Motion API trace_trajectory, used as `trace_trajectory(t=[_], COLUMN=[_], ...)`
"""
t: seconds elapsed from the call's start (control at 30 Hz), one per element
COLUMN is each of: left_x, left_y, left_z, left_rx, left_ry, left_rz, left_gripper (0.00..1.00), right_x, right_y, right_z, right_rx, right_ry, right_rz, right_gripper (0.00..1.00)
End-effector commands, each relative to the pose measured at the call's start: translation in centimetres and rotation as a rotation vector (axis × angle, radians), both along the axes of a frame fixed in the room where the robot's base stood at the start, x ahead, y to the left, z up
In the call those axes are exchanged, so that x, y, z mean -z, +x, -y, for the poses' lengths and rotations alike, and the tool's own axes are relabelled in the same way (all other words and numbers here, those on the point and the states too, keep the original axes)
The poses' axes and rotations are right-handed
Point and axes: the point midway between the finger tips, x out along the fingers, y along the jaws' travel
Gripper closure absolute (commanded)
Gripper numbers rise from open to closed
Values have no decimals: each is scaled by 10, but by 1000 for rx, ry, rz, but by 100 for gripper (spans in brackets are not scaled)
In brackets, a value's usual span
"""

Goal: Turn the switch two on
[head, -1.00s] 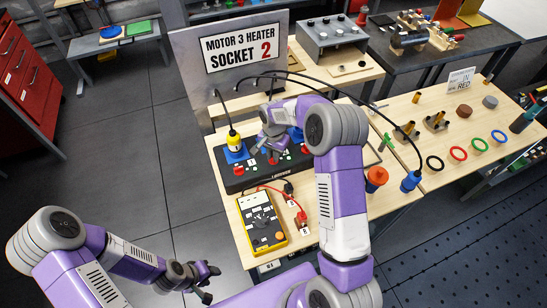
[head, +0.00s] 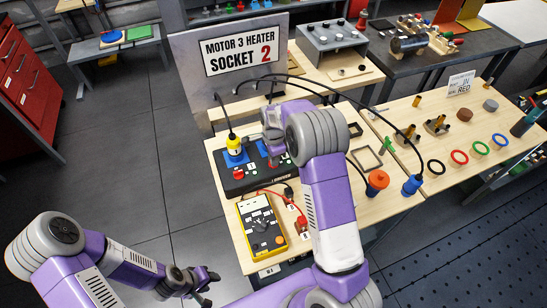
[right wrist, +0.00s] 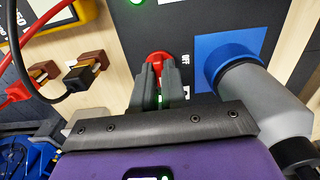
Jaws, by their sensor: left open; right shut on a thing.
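A black switch panel (head: 232,188) lies on the light wooden bench, with blue sockets and red switch knobs; red knobs show at the left (head: 239,174) and in the middle (head: 272,163). In the right wrist view my right gripper (right wrist: 160,80) is shut on a red switch knob (right wrist: 158,58), beside a blue socket (right wrist: 222,50) holding a grey plug (right wrist: 255,95). An "OFF" mark is by the knob. In the head view my right arm hides that part of the panel, so the switch's number is unclear. My left gripper (head: 203,282) is open and empty, left of the bench.
A yellow plug (head: 233,143) stands in the left socket. A sign (head: 240,55) reads "MOTOR 3 HEATER SOCKET 2". A yellow meter (head: 262,226) with red and black leads lies in front of the panel. An orange-topped part (head: 377,180) and a blue plug (head: 412,185) stand to the right.

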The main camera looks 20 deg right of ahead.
Motion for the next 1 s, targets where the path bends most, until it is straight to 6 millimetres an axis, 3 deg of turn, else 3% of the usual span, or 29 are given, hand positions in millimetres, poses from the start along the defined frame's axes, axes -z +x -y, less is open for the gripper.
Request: trace_trajectory(t=[0.53,0.57,0.7,1.0], left_x=[0,0,0,0], left_y=[0,0,0,0], left_z=[0,0,0,0], left_rx=[0,0,0,0], left_ry=[0,0,0,0], left_rz=[0,0,0,0], left_gripper=[57,57,57,57], right_x=[0,0,0,-2], right_y=[1,1,0,0], right_z=[0,0,0,0], right_rx=[22,22,22,22], right_ry=[0,0,0,0], right_rz=[2,2,1,1], right_gripper=[100,84,63,63])
